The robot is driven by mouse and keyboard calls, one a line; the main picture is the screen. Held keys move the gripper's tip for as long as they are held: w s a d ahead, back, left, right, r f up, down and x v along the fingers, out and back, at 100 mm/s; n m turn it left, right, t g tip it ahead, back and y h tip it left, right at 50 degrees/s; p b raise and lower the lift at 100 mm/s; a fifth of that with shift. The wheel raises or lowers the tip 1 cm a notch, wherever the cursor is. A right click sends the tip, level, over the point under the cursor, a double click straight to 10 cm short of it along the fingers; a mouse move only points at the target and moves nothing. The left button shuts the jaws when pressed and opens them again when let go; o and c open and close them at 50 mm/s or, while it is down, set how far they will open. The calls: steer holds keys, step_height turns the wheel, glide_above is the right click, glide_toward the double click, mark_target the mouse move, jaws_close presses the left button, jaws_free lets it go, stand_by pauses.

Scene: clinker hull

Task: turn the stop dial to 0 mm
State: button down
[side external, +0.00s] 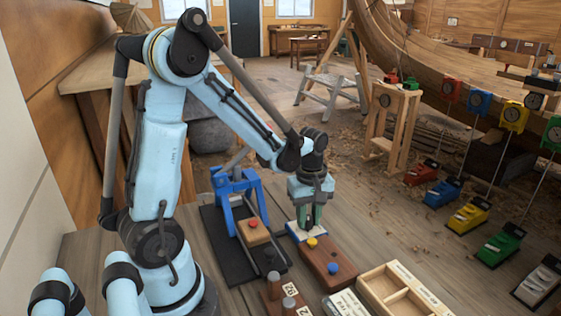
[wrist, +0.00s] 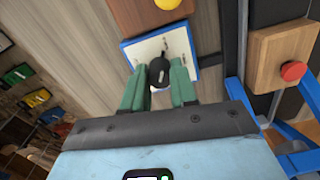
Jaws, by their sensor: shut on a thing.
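The stop dial's black knob (wrist: 159,69) shows in the wrist view, with a pale pointer line on it. It sits on a white plate (wrist: 180,42) with blue edges and a few dark scale marks; the figures are too small to read. My gripper (wrist: 158,84) has its two green fingers on either side of the knob and is shut on it. In the side external view my gripper (side external: 309,222) points down over the white plate (side external: 294,231), and its fingers hide the knob there.
The plate lies at the end of a brown box with a yellow button (side external: 312,243) and a blue button (side external: 333,268). A blue press (side external: 234,188) with a red button (side external: 253,223) stands just left. A wooden tray (side external: 425,299) lies at the front right.

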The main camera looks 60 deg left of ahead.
mark_target(309, 217)
stand_by(0.4)
steer(key=c, duration=0.9)
jaws_free()
step_height(309, 217, up, 12)
steer(key=shift+r, duration=0.1)
steer(key=s+d+m+t, duration=0.1)
steer(key=d+m+t, duration=0.1)
steer(key=m, duration=0.3)
steer(key=s+d+m+t, duration=0.1)
steer(key=d+m+t, duration=0.1)
steer(key=d+m, duration=0.2)
steer(key=s+d+f+m+t, duration=0.1)
steer(key=s+d+m+t, duration=0.1)
steer(key=m, duration=0.5)
steer(key=shift+d+t, duration=0.5)
steer(key=shift+d, duration=0.25)
